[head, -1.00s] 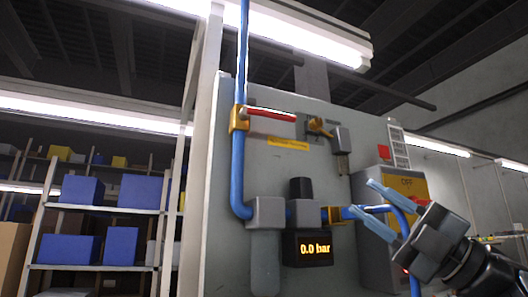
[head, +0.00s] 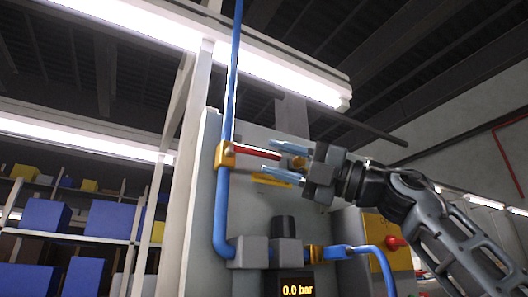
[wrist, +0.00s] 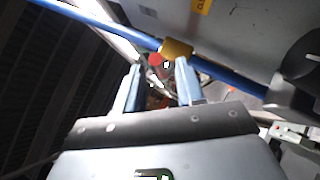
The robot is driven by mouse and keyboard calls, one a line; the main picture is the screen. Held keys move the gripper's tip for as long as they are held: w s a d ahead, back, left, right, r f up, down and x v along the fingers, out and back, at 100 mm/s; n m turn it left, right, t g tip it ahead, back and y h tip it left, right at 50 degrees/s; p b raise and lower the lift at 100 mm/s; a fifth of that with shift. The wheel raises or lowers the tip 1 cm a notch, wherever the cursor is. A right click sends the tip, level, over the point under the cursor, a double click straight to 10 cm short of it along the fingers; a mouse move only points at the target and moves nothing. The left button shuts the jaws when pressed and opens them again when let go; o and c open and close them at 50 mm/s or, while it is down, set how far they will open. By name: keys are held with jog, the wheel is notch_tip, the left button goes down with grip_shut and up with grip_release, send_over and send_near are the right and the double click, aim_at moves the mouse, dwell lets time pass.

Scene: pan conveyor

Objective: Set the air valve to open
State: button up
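The air valve has a brass-yellow body (head: 226,155) on the vertical blue pipe and a red lever handle (head: 256,153). The lever points right, across the pipe. My gripper (head: 269,159) is in front of the panel, coming from the right. Its two blue fingers are spread, one above and one below the lever's outer part in the head view. In the wrist view my gripper (wrist: 158,78) is open, with the valve body (wrist: 177,48) just beyond the fingertips and a red part of the lever (wrist: 155,59) between them. I cannot tell whether a finger touches it.
The blue pipe (head: 221,210) runs down to a grey regulator with a black knob (head: 284,227). A display (head: 297,289) below reads 0.0 bar. A yellow plate with a red knob (head: 391,243) is at right. Shelves with blue bins (head: 108,220) stand left.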

aim_at(269, 156)
jog(key=shift+x, duration=1.6)
grip_shut()
